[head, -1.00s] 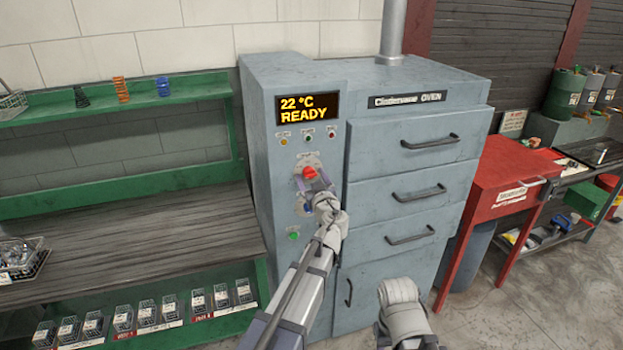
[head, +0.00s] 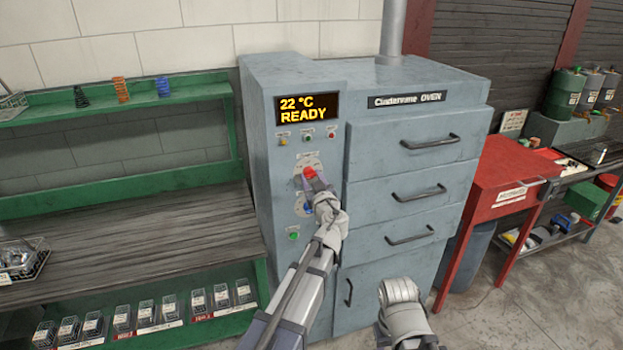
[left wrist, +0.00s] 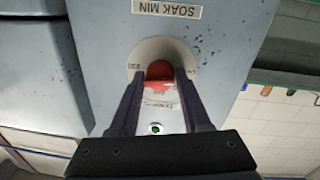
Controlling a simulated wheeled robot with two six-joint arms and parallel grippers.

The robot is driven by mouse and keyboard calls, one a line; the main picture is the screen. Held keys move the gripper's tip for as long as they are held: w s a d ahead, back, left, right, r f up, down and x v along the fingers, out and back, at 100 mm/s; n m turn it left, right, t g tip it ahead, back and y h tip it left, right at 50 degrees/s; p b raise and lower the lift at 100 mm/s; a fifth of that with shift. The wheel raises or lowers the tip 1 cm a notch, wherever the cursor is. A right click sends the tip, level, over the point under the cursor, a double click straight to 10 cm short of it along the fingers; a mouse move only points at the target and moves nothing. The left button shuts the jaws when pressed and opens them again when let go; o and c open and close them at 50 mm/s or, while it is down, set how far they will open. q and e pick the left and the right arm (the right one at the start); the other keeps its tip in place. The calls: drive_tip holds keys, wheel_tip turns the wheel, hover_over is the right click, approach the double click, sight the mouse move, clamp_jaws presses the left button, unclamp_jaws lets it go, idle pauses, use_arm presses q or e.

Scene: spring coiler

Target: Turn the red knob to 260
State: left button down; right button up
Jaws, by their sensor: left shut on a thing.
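The red knob (head: 309,173) sits on a pale round dial on the grey oven's control panel, below the display (head: 307,107), which reads "22 °C READY". My left gripper (head: 311,180) is at the knob, with its fingers on either side of it. In the left wrist view the two dark fingers (left wrist: 160,88) are shut on the red knob (left wrist: 160,72), in front of the round dial (left wrist: 145,50). The dial's numbers are too small or covered to read, so the knob's setting cannot be told. My right gripper is not visible; only part of my right arm shows at the bottom.
Small indicator lights sit above the knob, and a green button (head: 294,236) is below it. Oven drawers with handles (head: 430,142) are to the right. A green shelf bench (head: 120,215) stands left, a red table (head: 505,180) right.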

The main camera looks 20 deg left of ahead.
use_arm(q)
drive_tip(key=m, duration=0.4)
drive_tip(key=shift+g+p, duration=0.3)
drive_tip(key=shift+p, duration=0.05)
drive_tip(key=m, duration=0.4)
drive_tip(key=shift+m, duration=0.3)
drive_tip(key=m+p, duration=0.1)
drive_tip(key=m, duration=0.3)
drive_tip(key=shift+r+g, duration=0.1)
drive_tip(key=shift+g, duration=0.2)
drive_tip(key=m, duration=0.4)
drive_tip(key=shift+m+y, duration=0.3)
drive_tip(key=m, duration=0.5)
drive_tip(key=shift+y, duration=0.3)
drive_tip(key=m, duration=0.5)
drive_tip(key=shift+d+m+b, duration=0.1)
drive_tip(key=shift+m+b, duration=0.2)
drive_tip(key=shift+w+m, duration=0.1)
drive_tip(key=shift+m, duration=0.2)
